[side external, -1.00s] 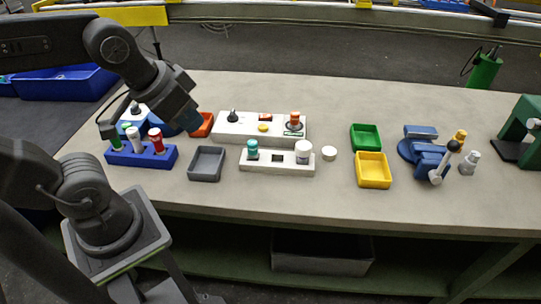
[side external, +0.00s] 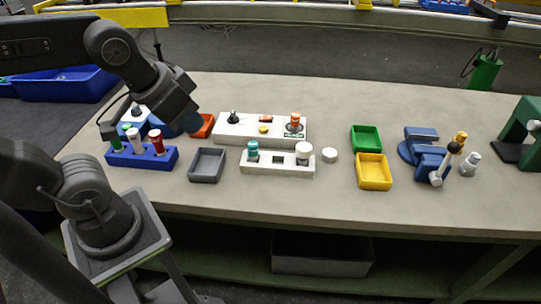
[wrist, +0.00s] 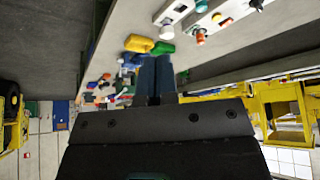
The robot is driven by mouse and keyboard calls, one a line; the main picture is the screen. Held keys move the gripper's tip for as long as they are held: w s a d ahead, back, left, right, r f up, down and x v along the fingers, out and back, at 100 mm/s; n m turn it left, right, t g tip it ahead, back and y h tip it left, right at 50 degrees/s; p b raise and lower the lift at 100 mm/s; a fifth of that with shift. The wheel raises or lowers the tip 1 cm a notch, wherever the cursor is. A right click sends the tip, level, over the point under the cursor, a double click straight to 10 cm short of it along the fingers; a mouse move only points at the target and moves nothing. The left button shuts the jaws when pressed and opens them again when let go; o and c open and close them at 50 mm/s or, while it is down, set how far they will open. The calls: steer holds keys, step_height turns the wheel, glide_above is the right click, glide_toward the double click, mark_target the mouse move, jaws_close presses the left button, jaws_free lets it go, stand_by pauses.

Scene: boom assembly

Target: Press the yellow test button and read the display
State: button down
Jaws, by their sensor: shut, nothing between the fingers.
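The yellow test button (side external: 263,129) is a small round cap on top of the white test box (side external: 226,129) in the side external view. The display (side external: 266,118) is a small dark orange-red window behind the button; I cannot read anything on it. A black lever (side external: 234,117) is on the box's left end, and an orange-topped cylinder (side external: 295,121) stands at its right end. My gripper (side external: 191,123) is left of the box, apart from the button. In the wrist view its dark blue fingers (wrist: 156,76) are together and empty.
In front of the box, a white fixture (side external: 277,169) holds a teal and a white-capped cylinder. A blue rack (side external: 140,159) with several cylinders, a grey bin (side external: 206,165) and an orange-red bin (side external: 203,125) are near my gripper. Yellow (side external: 373,172) and green (side external: 366,137) bins stand right.

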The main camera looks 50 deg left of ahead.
steer(key=w+a+r+t+y, duration=0.1)
steer(key=w+a+t+y, duration=0.3)
steer(key=w+a, duration=0.65)
steer(key=m+h, duration=0.5)
steer(key=m, duration=0.6)
glide_above(263, 129)
step_height(263, 129, down, 12)
steer(key=shift+f+g, duration=0.1)
steer(key=shift+g, duration=0.2)
steer(key=shift+f, duration=0.1)
steer(key=shift+f, duration=4.3)
steer(key=shift+f, duration=0.15)
steer(key=shift+f, duration=0.25)
